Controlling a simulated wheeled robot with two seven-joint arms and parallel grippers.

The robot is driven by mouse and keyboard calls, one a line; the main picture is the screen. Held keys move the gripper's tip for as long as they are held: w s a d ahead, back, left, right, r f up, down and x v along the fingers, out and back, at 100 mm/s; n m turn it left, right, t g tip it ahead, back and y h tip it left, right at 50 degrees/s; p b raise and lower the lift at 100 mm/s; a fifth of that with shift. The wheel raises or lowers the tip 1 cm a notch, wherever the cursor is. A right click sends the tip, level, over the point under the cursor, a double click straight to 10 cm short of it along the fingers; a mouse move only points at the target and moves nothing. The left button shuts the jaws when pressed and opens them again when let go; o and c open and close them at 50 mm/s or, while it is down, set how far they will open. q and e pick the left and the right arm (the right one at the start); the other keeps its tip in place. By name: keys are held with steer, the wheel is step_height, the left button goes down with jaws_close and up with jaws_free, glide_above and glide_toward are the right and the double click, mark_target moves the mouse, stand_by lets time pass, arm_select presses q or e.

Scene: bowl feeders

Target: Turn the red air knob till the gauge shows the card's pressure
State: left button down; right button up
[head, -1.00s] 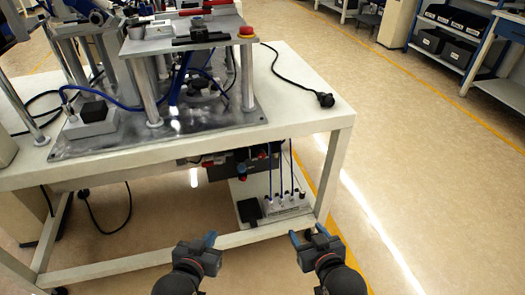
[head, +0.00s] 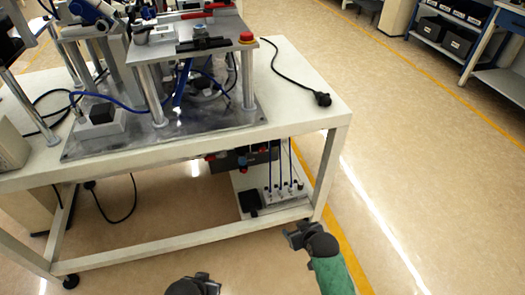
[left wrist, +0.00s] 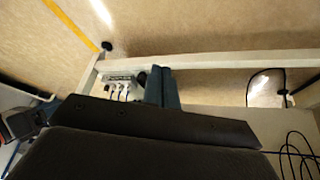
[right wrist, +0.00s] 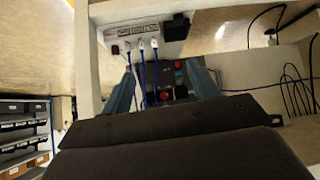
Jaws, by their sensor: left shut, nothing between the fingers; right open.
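Under the white table is a dark unit with red and blue round parts. In the right wrist view a red knob (right wrist: 165,96) shows on it, between my finger lines but beyond the tips; a smaller red part (right wrist: 178,64) is above. In the head view small red parts (head: 210,157) show beneath the tabletop; I cannot tell which is the air knob. No gauge reading or card pressure is legible. My right gripper (head: 297,234), open and empty, is in front of the table's right leg; its blue fingers (right wrist: 164,82) are apart. My left gripper (head: 204,284) is low; its fingers (left wrist: 161,86) are together, empty.
The white table (head: 300,110) carries a metal fixture (head: 165,145) with a red stop button (head: 246,37). On its lower shelf stand a white valve block (head: 285,190) with blue hoses and a black box (head: 250,200).

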steer(key=w+a+f+n+t+y, duration=0.1)
steer(key=w+a+f+t, duration=0.15)
steer(key=w, duration=0.65)
steer(key=w+a+f+t+y, duration=0.15)
steer(key=w+a, duration=0.25)
steer(key=w, duration=0.5)
steer(key=t+h, duration=0.1)
steer(key=t, duration=0.4)
glide_toward(262, 150)
steer(key=w, duration=0.1)
arm_select(q)
steer(key=s+d+f+t+h, duration=0.1)
steer(key=s+d+f, duration=0.1)
steer(key=d+f, duration=0.3)
steer(key=s+d+f+h, duration=0.1)
steer(key=d+f, duration=0.4)
steer(key=f, duration=0.8)
steer(key=shift+s+f+t, duration=0.2)
steer(key=shift+s+t, duration=0.2)
steer(key=shift+s, duration=0.2)
arm_select(e)
steer(key=shift+n, duration=0.3)
steer(key=shift+x, duration=3.85)
steer(key=shift+a, duration=0.2)
steer(key=c, duration=1)
arm_select(q)
steer(key=shift+w, duration=0.1)
